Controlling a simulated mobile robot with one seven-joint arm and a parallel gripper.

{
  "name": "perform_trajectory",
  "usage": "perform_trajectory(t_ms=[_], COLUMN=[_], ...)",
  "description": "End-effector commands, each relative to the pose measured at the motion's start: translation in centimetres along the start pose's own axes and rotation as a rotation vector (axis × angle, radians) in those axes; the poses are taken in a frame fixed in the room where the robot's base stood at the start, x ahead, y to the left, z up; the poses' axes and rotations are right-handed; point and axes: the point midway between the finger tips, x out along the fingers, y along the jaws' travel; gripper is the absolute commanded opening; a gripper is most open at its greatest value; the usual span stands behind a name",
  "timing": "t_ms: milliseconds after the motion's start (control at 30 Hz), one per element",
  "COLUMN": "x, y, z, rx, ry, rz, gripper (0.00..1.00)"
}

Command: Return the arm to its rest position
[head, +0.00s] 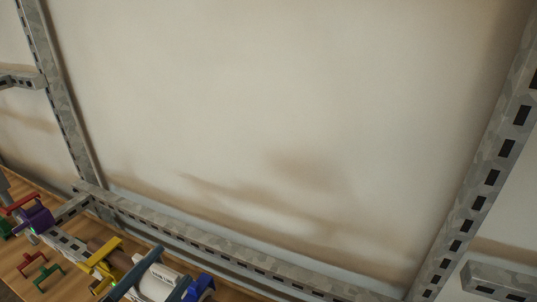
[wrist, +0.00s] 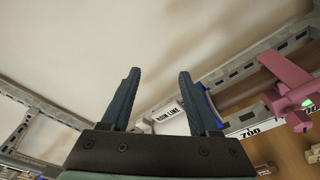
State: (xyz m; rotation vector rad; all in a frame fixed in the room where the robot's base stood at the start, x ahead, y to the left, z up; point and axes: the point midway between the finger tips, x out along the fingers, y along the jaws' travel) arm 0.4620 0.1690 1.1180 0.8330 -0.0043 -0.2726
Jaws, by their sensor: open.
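My gripper (wrist: 160,72) is open, with its two dark blue-grey fingers apart in the wrist view. Nothing is held between them. In the head view the two fingers (head: 175,262) show at the bottom edge, in front of a white labelled cylinder (head: 157,284). That cylinder also shows beyond the fingers in the wrist view (wrist: 168,111); I cannot tell how far it is from them. The rest of my arm is out of the head view.
A slotted metal frame (head: 215,245) runs along the pale wall. Below are a yellow clamp (head: 103,263), a purple block (head: 36,219), a blue part (head: 201,287) and a green handle (head: 48,272) over a wooden surface. A pink fitting (wrist: 287,85) is right in the wrist view.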

Motion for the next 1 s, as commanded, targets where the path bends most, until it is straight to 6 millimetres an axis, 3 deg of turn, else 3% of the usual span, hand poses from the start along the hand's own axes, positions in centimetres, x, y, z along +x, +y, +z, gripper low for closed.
perform_trajectory(t_ms=[33,100,267,400,500,600,700,800,1000], x=[2.1,4.1,6.3,5.0,2.8,0.5,-1.3,-2.3,-2.5], y=[2.2,4.9,10.8,14.8,16.8,18.0,18.6,18.8,18.9], z=[3.1,6.6,16.8,26.5,32.3,36.6,39.1,40.3,40.4], rx=[0.224,0.530,1.193,1.657,1.896,2.052,2.140,2.180,2.191], ry=[0.006,0.037,0.134,0.280,0.419,0.559,0.667,0.728,0.744], rz=[0.030,0.094,0.306,0.539,0.699,0.824,0.900,0.935,0.939], gripper=[0.61,0.61,0.61,0.61,0.61,0.61,0.61,0.61,0.61])
